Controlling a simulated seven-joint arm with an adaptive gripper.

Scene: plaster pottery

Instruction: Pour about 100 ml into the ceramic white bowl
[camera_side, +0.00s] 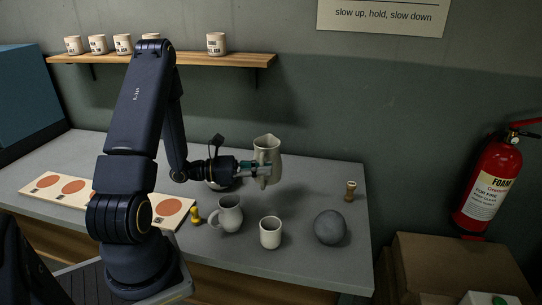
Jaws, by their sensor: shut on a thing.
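A pale ceramic pitcher (267,148) is upright, raised above the grey table. My gripper (256,168) is shut on it from the left, at its lower body. A pale rounded vessel (222,186) shows partly beneath my gripper. It may be the white bowl, but my gripper hides most of it and I cannot tell its shape. The pitcher is to the right of this vessel, and no stream of liquid shows. The inside of the pitcher cannot be seen.
A small pale jug (230,216), a pale cup (270,234) and a grey ball (330,228) stand near the table's front. A small brown stopper-like object (351,190) stands at right. A yellow one (195,216) stands beside the board with orange discs (172,209).

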